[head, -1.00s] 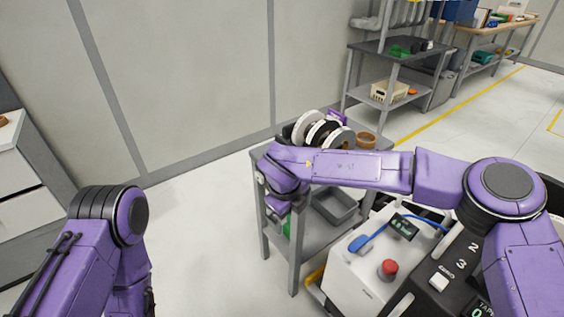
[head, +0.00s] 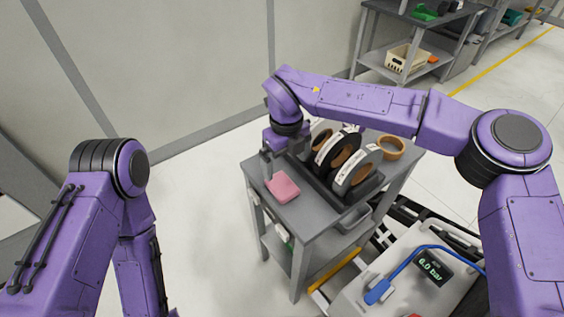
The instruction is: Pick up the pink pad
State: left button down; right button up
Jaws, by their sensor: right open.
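The pink pad (head: 283,188) lies on the left part of the grey cart's top (head: 317,219). My right gripper (head: 268,172) points down at the pad's far left edge, with a finger showing beside the pad. It is open, and I cannot tell whether it touches the pad. My left arm stands at the left of the head view, but its gripper is not visible.
Several tape rolls stand upright in a dark rack, including a white-sided roll (head: 357,172), just right of the pad. A brown tape ring (head: 391,147) lies at the cart's far corner. A white machine with a blue hose (head: 405,272) is at front right.

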aim_at(285, 188)
jog(key=shift+w+f, duration=0.65)
jog(key=shift+f, duration=0.1)
jog(key=s+f+p, duration=0.1)
jog(key=f, duration=0.1)
jog(key=s+f, duration=0.1)
jog(key=f, duration=0.1)
jog(key=shift+s+p, duration=0.15)
jog(key=shift+p, duration=0.25)
jog(key=f, duration=0.2)
jog(key=w+f+p, duration=0.1)
jog(key=f, duration=0.1)
jog(key=shift+w+a+f, duration=0.1)
jog(key=shift+w+f, duration=0.1)
jog(key=shift+f, duration=0.1)
jog(key=shift+s, duration=0.25)
jog(key=shift+r, duration=0.1)
jog(key=shift+c, duration=1.2)
pick_arm(q)
notch_tip(285, 188, up, 3)
jog(key=shift+w+f, duration=0.1)
pick_arm(e)
jog(key=c, duration=0.9)
